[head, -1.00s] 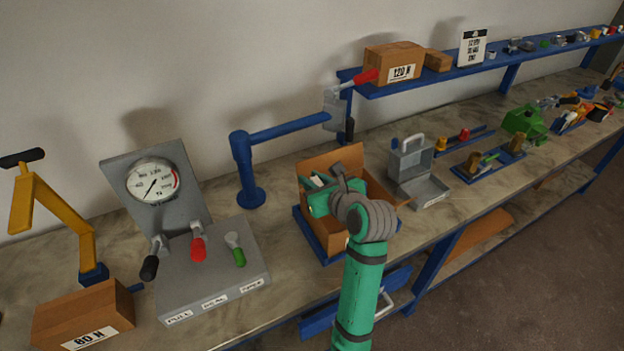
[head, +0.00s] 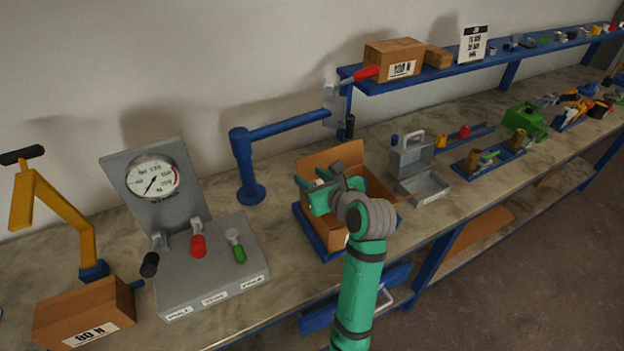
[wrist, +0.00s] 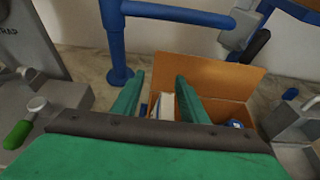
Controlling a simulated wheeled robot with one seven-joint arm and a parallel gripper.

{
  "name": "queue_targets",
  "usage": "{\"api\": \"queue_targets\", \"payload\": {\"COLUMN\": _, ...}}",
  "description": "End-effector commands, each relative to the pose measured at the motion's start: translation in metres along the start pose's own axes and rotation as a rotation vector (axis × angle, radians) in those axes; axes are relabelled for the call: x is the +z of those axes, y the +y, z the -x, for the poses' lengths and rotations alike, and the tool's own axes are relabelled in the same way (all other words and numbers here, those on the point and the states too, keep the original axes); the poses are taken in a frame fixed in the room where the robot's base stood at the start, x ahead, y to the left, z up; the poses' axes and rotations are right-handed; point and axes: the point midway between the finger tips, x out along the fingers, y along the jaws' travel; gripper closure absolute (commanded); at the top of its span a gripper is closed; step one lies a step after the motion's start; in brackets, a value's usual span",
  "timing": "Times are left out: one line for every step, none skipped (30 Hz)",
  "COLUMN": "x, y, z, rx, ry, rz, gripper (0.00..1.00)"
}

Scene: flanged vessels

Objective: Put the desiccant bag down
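My gripper (head: 309,194) is over the left part of an open cardboard box (head: 328,160) in the head view. In the wrist view its two green fingers (wrist: 157,92) stand apart with a gap between them. A small white item, which looks like the desiccant bag (wrist: 164,106), shows between and beyond the fingers, low in the cardboard box (wrist: 222,76). I cannot tell whether it touches a finger. In the head view only a pale bit of it shows behind the gripper.
The box sits in a blue tray (head: 312,236) on the bench. A blue post (head: 243,170) stands behind it on the left. A grey gauge panel (head: 215,270) is to the left, an open grey metal case (head: 425,186) to the right. A blue shelf (head: 450,75) runs above.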

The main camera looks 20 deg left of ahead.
Motion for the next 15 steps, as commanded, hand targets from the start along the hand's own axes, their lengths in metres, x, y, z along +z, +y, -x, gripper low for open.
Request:
{"api": "queue_targets", "payload": {"x": 0.007, "y": -0.001, "z": 0.003, "rx": -0.002, "ry": -0.002, "rz": 0.004, "gripper": 0.6}}
{"api": "queue_targets", "payload": {"x": 0.008, "y": -0.001, "z": 0.005, "rx": -0.002, "ry": -0.002, "rz": 0.003, "gripper": 0.6}}
{"api": "queue_targets", "payload": {"x": 0.007, "y": -0.001, "z": 0.012, "rx": -0.002, "ry": -0.002, "rz": 0.001, "gripper": 0.6}}
{"api": "queue_targets", "payload": {"x": 0.007, "y": -0.001, "z": 0.018, "rx": -0.002, "ry": -0.003, "rz": 0.002, "gripper": 0.6}}
{"api": "queue_targets", "payload": {"x": 0.006, "y": -0.001, "z": 0.024, "rx": -0.003, "ry": -0.002, "rz": 0.001, "gripper": 0.6}}
{"api": "queue_targets", "payload": {"x": 0.007, "y": -0.001, "z": 0.032, "rx": -0.004, "ry": -0.003, "rz": 0.002, "gripper": 0.6}}
{"api": "queue_targets", "payload": {"x": 0.007, "y": -0.001, "z": 0.038, "rx": -0.003, "ry": -0.002, "rz": 0.001, "gripper": 0.6}}
{"api": "queue_targets", "payload": {"x": 0.007, "y": -0.001, "z": 0.045, "rx": -0.003, "ry": -0.003, "rz": 0.001, "gripper": 0.6}}
{"api": "queue_targets", "payload": {"x": 0.006, "y": -0.001, "z": 0.053, "rx": -0.004, "ry": -0.002, "rz": 0.001, "gripper": 0.6}}
{"api": "queue_targets", "payload": {"x": 0.006, "y": -0.001, "z": 0.06, "rx": -0.004, "ry": -0.003, "rz": 0.001, "gripper": 0.6}}
{"api": "queue_targets", "payload": {"x": 0.006, "y": -0.001, "z": 0.066, "rx": -0.003, "ry": -0.002, "rz": 0.001, "gripper": 0.6}}
{"api": "queue_targets", "payload": {"x": 0.006, "y": -0.001, "z": 0.074, "rx": -0.003, "ry": -0.003, "rz": 0.001, "gripper": 0.6}}
{"api": "queue_targets", "payload": {"x": 0.006, "y": -0.001, "z": 0.08, "rx": -0.004, "ry": -0.002, "rz": 0.002, "gripper": 0.6}}
{"api": "queue_targets", "payload": {"x": 0.006, "y": -0.001, "z": 0.085, "rx": -0.003, "ry": -0.002, "rz": 0.001, "gripper": 0.6}}
{"api": "queue_targets", "payload": {"x": 0.006, "y": -0.001, "z": 0.092, "rx": -0.002, "ry": -0.002, "rz": 0.002, "gripper": 0.6}}
